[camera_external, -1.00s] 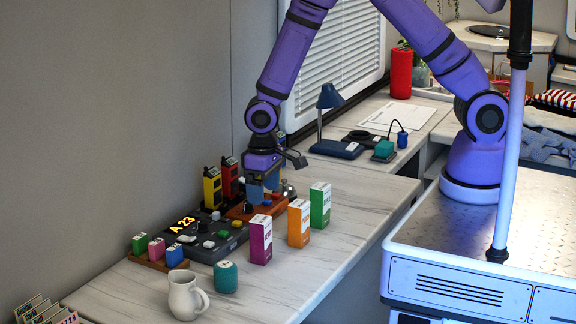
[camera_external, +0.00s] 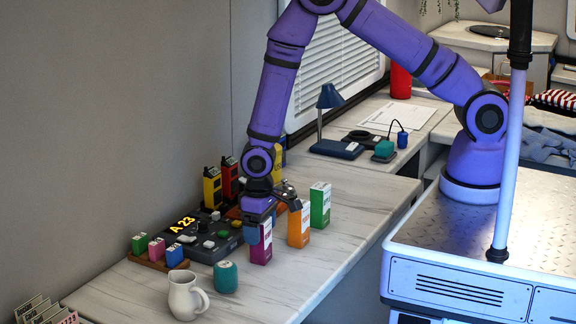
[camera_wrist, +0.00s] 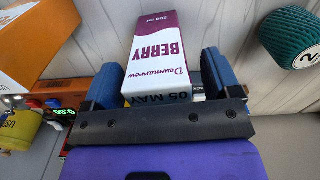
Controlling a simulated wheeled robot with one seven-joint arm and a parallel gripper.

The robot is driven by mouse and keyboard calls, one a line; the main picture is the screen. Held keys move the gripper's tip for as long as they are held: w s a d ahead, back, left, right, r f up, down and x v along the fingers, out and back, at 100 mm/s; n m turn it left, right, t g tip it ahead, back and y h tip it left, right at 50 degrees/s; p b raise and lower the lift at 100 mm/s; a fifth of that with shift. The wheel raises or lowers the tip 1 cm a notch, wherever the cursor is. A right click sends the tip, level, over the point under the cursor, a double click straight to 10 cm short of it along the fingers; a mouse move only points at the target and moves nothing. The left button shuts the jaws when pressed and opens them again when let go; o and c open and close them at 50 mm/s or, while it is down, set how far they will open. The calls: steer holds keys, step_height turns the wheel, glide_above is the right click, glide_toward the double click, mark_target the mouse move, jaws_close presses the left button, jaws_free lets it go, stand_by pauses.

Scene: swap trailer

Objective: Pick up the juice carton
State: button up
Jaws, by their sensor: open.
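The purple-and-white berry juice carton (camera_external: 260,256) stands upright on the counter, its upper part hidden by my gripper (camera_external: 260,232) in the external view. In the wrist view the carton (camera_wrist: 158,48) lies between the two blue fingers of my gripper (camera_wrist: 160,82), one finger on each side. The fingers are open; whether either touches the carton, I cannot tell. An orange carton (camera_external: 299,225) and a green carton (camera_external: 320,206) stand upright in a row to its right.
A teal can-like object (camera_external: 226,278) and a white mug (camera_external: 186,297) stand to the front left. A dark control panel (camera_external: 205,240) lies behind on the left, with yellow (camera_external: 212,188) and red (camera_external: 229,178) radios at the wall. The counter's front right is clear.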

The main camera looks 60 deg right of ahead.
steer(key=shift+f, duration=0.55)
steer(key=c, duration=1.1)
steer(key=shift+r, duration=0.15)
